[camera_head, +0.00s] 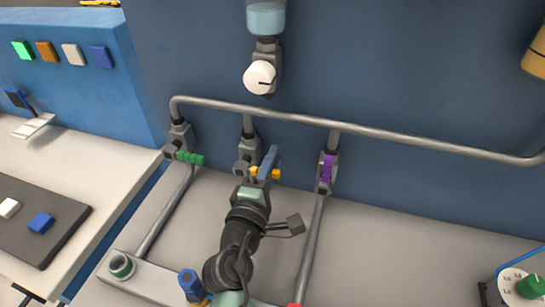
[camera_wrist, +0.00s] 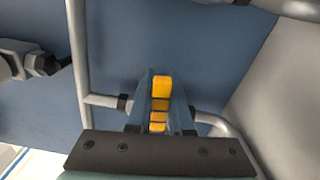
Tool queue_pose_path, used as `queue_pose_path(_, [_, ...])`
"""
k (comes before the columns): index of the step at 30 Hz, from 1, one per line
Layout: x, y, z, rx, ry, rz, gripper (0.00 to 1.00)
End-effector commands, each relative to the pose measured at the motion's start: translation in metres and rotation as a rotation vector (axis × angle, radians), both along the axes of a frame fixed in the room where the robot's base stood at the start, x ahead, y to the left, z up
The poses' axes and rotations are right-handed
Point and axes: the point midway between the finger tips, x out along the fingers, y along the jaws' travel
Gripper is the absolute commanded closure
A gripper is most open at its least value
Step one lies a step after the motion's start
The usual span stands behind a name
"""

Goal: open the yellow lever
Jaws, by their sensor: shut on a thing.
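The yellow lever (camera_head: 275,174) is on the middle valve (camera_head: 244,168) of the pipe frame in the head view, partly hidden by my gripper. My gripper (camera_head: 267,167) reaches it from the front and is shut on it. In the wrist view the ribbed yellow lever (camera_wrist: 161,86) lies between the two blue-grey fingers of my gripper (camera_wrist: 160,105). Part of the middle valve is hidden behind my fingers and wrist.
A green lever (camera_head: 188,158) sits on the valve to the left and a purple lever (camera_head: 328,168) on the valve to the right. A grey pipe (camera_head: 400,135) runs along the blue wall above.

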Motion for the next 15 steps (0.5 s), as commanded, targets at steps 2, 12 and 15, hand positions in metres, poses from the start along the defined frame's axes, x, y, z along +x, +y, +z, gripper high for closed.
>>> queue_pose_path(2, [0.0, 0.0, 0.008, -0.057, 0.021, 0.0, 1.0])
queue_pose_path(12, [0.002, 0.005, 0.022, -0.331, 0.11, 0.001, 1.0])
queue_pose_path(15, [0.002, 0.007, 0.026, -0.405, 0.134, 0.001, 1.0])
